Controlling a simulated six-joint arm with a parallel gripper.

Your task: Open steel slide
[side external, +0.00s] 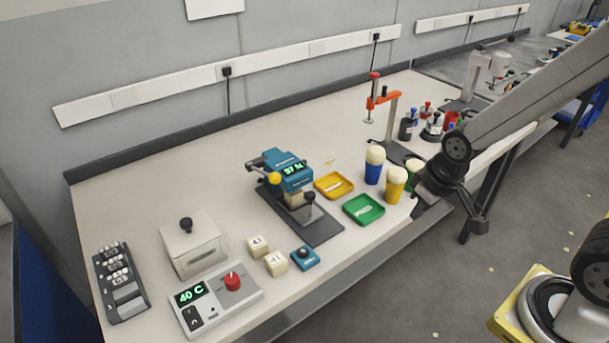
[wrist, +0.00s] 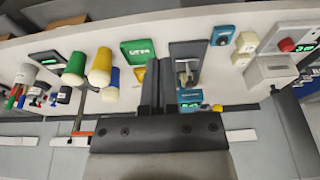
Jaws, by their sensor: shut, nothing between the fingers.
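The teal device (side external: 288,169) with a lit green display stands on a dark base plate (side external: 325,234) near the middle of the bench. A steel slide (side external: 305,214) with a black knob sits at its front, low over the plate. How far it is pushed in is hard to tell. My gripper (side external: 420,207) is off to the right of the device, near the bench's front edge. In the wrist view my gripper (wrist: 158,63) is shut and empty, and its dark fingers show beside the device (wrist: 190,97), apart from it. The slide (wrist: 185,74) is small there.
Yellow (side external: 334,186) and green (side external: 363,209) trays lie between the device and my gripper. Capped cups (side external: 375,168) stand close to my gripper. An orange-armed stand (side external: 385,98) is behind. White blocks (side external: 276,263) and a heater box (side external: 215,297) are left.

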